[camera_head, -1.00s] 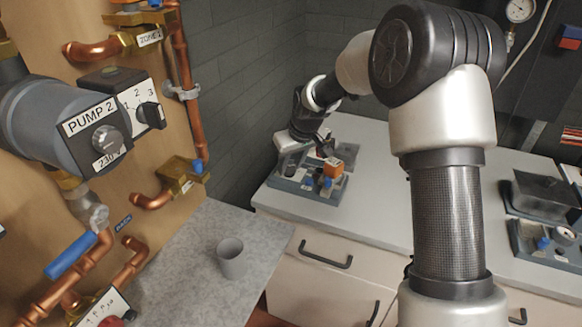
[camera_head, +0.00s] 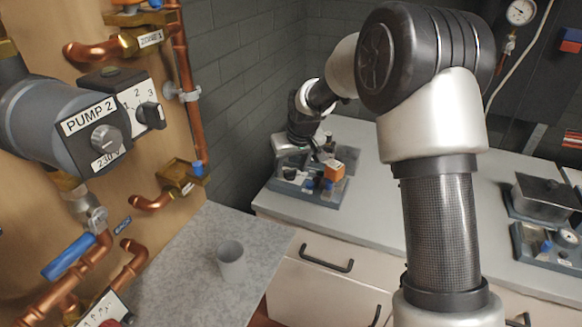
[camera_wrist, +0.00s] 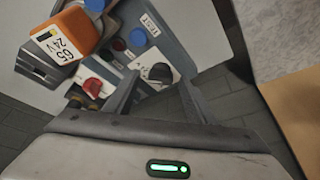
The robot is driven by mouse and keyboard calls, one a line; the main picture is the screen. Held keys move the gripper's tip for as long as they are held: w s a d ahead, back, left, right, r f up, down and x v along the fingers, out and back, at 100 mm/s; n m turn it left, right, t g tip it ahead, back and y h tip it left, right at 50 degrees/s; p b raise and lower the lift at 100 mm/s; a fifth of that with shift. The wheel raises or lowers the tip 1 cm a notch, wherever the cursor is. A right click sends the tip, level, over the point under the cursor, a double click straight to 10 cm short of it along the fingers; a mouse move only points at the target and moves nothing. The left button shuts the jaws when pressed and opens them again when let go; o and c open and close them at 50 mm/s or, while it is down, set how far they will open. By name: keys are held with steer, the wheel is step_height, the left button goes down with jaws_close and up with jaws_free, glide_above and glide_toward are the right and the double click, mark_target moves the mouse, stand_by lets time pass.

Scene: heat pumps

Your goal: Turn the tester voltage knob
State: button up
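The tester (camera_head: 325,198) is a grey unit on the far counter, beside the wall; its grey panel also shows in the wrist view (camera_wrist: 178,48). On it, in the wrist view, is a black knob (camera_wrist: 160,73) on a white plate, probably the voltage knob; its lettering is unreadable. My gripper (camera_wrist: 158,90) is open, with its two dark fingers apart and the black knob showing between and just beyond their tips. I cannot tell whether either finger touches it. In the head view my gripper (camera_head: 297,160) is over the tester's left part, its fingers hard to make out.
An orange box (camera_wrist: 72,32) marked 24V stands on the tester near blue knobs (camera_wrist: 137,38) and a red knob (camera_wrist: 92,87). A grey cup (camera_head: 231,262) stands on the nearer counter. Pump 2 (camera_head: 75,125) and copper pipes are at left. Another unit (camera_head: 545,200) stands at right.

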steer(key=p+v, duration=0.2)
steer(key=v, duration=1.5)
steer(key=shift+r, duration=0.2)
steer(key=shift+s, duration=0.1)
steer(key=s+d+r+m+h+p, duration=0.1)
steer(key=s+d+r+p, duration=0.2)
steer(key=s+r, duration=0.3)
steer(key=s+d+r+m+t+p, duration=0.1)
steer(key=s+d+r+p, duration=0.25)
steer(key=s, duration=0.45)
steer(key=s+d+r+m+h+p, duration=0.1)
steer(key=s+d+r+p, duration=0.2)
steer(key=s+r, duration=0.35)
steer(key=s+d+m+p, duration=0.1)
steer(key=s+d+p, duration=0.1)
steer(key=s, duration=0.7)
steer(key=shift+d, duration=0.3)
steer(key=shift+s+f, duration=0.1)
steer(key=shift+f, duration=0.05)
